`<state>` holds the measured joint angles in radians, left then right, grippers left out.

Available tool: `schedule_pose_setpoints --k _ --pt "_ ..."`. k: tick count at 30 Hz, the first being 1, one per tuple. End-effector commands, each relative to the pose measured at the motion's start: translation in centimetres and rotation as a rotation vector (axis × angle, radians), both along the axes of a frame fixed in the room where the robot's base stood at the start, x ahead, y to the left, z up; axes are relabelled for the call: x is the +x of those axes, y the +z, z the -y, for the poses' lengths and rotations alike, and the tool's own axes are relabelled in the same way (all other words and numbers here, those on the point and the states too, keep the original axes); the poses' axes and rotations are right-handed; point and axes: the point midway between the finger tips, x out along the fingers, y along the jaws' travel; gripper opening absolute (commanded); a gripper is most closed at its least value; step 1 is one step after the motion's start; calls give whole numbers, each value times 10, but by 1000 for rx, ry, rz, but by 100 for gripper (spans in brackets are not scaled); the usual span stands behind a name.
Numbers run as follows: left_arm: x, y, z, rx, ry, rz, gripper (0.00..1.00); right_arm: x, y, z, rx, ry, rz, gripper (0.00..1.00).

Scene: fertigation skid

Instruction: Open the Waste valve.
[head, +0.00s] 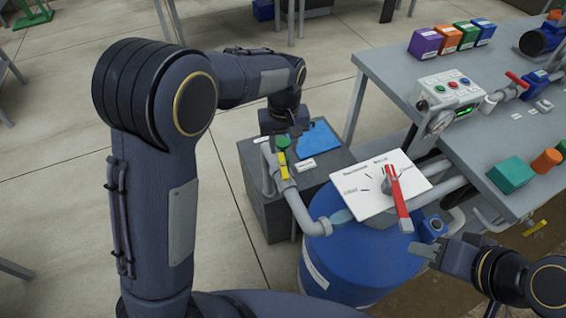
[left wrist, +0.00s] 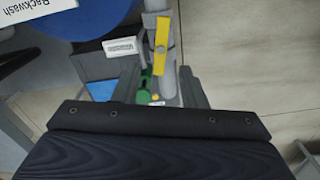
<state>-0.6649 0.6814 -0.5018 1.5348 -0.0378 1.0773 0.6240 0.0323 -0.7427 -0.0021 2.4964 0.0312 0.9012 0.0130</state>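A yellow valve lever (head: 283,165) lies along a grey upright pipe at the grey box; it also shows in the left wrist view (left wrist: 162,34). A green part (left wrist: 146,82) sits beside the pipe, between the fingers of my left gripper (left wrist: 158,78), which are spread with no clear contact. In the head view this gripper (head: 279,128) is just behind the valve, its fingers mostly hidden. A white dial plate (head: 355,203) with a red handle (head: 400,200) stands above a blue drum. I cannot read a Waste label. My right gripper (head: 430,250) is near the drum's right side.
The blue drum (head: 350,262) and grey box (head: 255,205) stand close together, joined by a grey elbow pipe (head: 312,222). A grey bench (head: 400,60) at right carries a control box (head: 448,92) and coloured blocks. Open floor lies left and behind.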

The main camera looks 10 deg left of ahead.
Motion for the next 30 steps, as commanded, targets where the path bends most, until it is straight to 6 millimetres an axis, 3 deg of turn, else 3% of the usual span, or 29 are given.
schedule_pose_setpoints --k 12,24,30 --pt "-1 -62 -1 0 1 -4 38 0 -2 0 0 0 0 36" --pt "-1 -70 -1 -3 1 -1 38 0 -2 0 0 0 0 36" --pt "-1 -70 -1 -3 1 -1 12 0 -2 0 0 0 0 36"
